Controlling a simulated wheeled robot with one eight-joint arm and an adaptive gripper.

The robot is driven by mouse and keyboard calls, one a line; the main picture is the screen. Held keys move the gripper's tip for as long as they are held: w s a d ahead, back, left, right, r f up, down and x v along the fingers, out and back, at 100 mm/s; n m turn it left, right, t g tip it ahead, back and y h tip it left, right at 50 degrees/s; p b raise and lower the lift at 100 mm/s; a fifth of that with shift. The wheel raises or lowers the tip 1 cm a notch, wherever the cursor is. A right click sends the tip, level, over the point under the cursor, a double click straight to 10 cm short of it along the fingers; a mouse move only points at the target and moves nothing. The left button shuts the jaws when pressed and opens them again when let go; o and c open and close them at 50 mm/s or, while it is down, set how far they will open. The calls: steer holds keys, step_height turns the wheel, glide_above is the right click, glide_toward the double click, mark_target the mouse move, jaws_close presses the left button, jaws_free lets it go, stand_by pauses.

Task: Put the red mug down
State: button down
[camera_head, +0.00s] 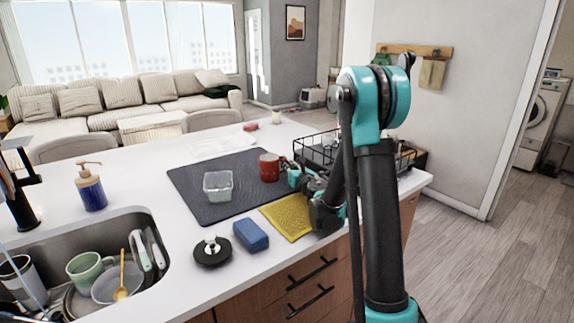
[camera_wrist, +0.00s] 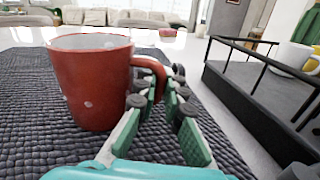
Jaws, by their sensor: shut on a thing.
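The red mug (camera_head: 268,167) is upright at the right part of the dark mat (camera_head: 212,190) on the white counter. In the wrist view the mug (camera_wrist: 92,85) is large, with light spots on its side and its handle pointing right. My gripper (camera_head: 290,168) comes from the right; in the wrist view its fingers (camera_wrist: 165,92) are shut on the handle. The mug's base is at or very close to the mat; I cannot tell for sure whether it touches. The inside of the mug is mostly hidden.
A clear container (camera_head: 218,187) stands on the mat left of the mug. A black dish rack (camera_head: 325,152) with a white mug (camera_wrist: 292,56) is close on the right. A yellow cloth (camera_head: 287,217), blue sponge (camera_head: 250,235), soap bottle (camera_head: 90,187) and filled sink (camera_head: 150,275) lie nearer.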

steer(key=shift+f, duration=0.1)
steer(key=c, duration=1.6)
jaws_free()
steer(key=shift+o, duration=0.2)
